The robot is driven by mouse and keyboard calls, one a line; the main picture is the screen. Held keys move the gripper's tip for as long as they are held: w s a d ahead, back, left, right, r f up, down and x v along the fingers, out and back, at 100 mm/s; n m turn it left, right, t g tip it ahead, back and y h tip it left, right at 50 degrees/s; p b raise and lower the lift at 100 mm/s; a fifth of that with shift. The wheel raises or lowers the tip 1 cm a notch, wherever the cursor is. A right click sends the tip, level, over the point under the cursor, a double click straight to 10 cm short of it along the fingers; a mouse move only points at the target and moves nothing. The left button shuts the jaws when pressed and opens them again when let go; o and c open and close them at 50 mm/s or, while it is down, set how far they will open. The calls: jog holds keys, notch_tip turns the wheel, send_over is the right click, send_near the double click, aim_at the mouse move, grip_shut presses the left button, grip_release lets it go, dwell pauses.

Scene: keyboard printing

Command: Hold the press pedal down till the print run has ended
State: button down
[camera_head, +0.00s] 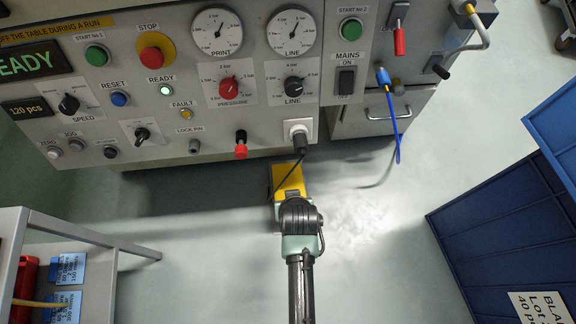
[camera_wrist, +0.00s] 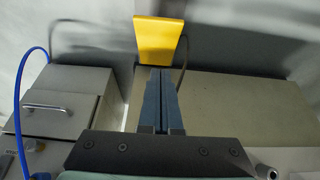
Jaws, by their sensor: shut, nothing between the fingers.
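The press pedal is a yellow block (camera_head: 287,178) on the floor below the front of the control panel. In the head view my arm covers its near part. In the wrist view the yellow pedal (camera_wrist: 158,40) stands just beyond my fingertips. My gripper (camera_wrist: 161,70) is shut and empty, its blue-grey fingers together and pointing at the pedal. I cannot tell whether the tips touch it or whether it is pressed down. The panel display (camera_head: 30,63) shows green letters, cut off at the left, ending in "EADY". The counter (camera_head: 27,108) reads 120 pcs.
A black cable from a plug (camera_head: 299,133) hangs down by the pedal. A blue cable (camera_head: 392,115) hangs farther right. A blue crate (camera_head: 500,230) stands at the right and a grey cart (camera_head: 85,238) at the left. The floor between them is clear.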

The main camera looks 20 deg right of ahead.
jog(key=shift+f, duration=0.1)
dwell(0.3)
jog(key=b+x, duration=0.8)
jog(key=x, duration=0.2)
jog(key=shift+f, duration=0.25)
jog(key=shift+s+a+f+b, duration=0.1)
jog(key=shift+s+f+b, duration=0.1)
jog(key=shift+f+b, duration=0.3)
jog(key=shift+s+f+b, duration=0.2)
jog(key=shift+f+b, duration=0.15)
jog(key=shift+f, duration=0.15)
jog(key=shift+s+a+f+b, duration=0.1)
jog(key=shift+s+f+b, duration=0.15)
jog(key=shift+f+b, duration=0.25)
jog(key=shift+f, duration=0.1)
